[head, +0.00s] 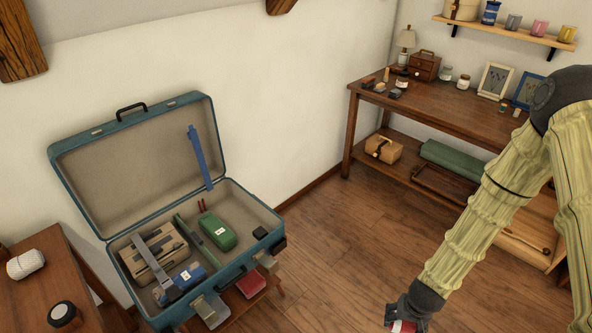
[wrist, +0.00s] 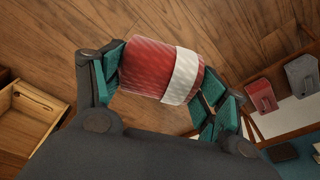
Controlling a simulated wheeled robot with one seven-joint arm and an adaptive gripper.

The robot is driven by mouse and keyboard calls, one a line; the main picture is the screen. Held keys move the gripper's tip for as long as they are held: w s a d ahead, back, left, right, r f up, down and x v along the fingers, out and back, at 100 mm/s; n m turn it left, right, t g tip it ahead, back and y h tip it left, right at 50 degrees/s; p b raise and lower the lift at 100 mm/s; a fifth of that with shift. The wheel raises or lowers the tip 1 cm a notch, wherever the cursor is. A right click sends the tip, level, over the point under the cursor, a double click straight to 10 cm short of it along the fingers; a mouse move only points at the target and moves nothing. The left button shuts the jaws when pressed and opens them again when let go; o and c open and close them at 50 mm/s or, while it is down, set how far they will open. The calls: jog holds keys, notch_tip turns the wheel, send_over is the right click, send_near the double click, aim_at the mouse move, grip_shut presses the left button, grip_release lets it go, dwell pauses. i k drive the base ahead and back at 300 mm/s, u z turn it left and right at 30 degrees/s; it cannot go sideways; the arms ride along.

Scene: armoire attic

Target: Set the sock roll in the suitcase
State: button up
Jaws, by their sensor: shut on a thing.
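The sock roll (wrist: 150,69) is red with a white band. My gripper (wrist: 162,75) is shut on it, with teal finger pads on both sides, above the wooden floor. In the head view my gripper (head: 407,321) is at the bottom edge, to the right of the suitcase, and a bit of the red and white roll (head: 402,327) shows there. The open teal suitcase (head: 152,106) stands at the left with its lid up. Inside lie a tan folded bundle with a grey strap (head: 153,254), a green case (head: 217,232) and a blue box (head: 188,277).
A small side table (head: 40,277) with a white ribbed roll (head: 25,264) and a dark round item stands left of the suitcase. A wooden desk (head: 440,99) with jars and frames is at the back right. Floor between desk and suitcase is clear.

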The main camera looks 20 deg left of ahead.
aim_at(236, 217)
jog(key=u, duration=1.35)
